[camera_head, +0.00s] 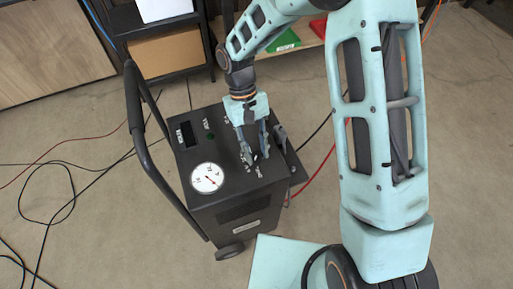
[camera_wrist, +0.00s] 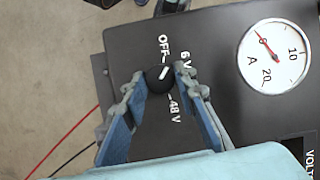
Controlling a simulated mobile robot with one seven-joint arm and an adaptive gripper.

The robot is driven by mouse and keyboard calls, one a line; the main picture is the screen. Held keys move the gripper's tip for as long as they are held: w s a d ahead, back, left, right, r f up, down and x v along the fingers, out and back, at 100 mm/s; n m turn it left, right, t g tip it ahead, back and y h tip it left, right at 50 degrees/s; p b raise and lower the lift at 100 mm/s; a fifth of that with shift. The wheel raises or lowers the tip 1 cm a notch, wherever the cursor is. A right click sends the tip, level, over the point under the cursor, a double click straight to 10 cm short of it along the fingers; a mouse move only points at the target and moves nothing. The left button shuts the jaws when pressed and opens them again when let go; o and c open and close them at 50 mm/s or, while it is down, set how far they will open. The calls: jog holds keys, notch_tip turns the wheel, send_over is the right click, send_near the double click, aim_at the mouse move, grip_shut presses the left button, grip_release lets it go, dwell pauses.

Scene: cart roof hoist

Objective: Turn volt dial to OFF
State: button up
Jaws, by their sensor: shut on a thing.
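The volt dial (camera_wrist: 154,84) is a round black knob with a white pointer line, on top of the black cart (camera_head: 236,196). In the wrist view the line points up and right, toward the space near the OFF and 6 V marks; the exact setting is hard to tell. The 48 V mark is below right of the knob. My gripper (camera_wrist: 160,86) has one finger on each side of the dial and is shut on it. In the head view my gripper (camera_head: 254,156) reaches down to the cart top, and the dial is too small and covered to make out.
A white ammeter (camera_head: 207,178) sits on the cart top; in the wrist view its red needle points up and left. The cart's black handle (camera_head: 147,150) rises at the left. Cables (camera_head: 60,166) lie on the floor. A shelf (camera_head: 170,50) stands behind.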

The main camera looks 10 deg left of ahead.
jog(key=n, duration=0.2)
jog(key=n+t+h, duration=0.1)
jog(key=n, duration=0.1)
jog(key=shift+a+n+t, duration=0.15)
jog(key=shift+n+t, duration=0.15)
jog(key=shift+n, duration=0.4)
jog(key=o, duration=1.1)
jog(key=v, duration=1.2)
jog(key=shift+s+a, duration=0.1)
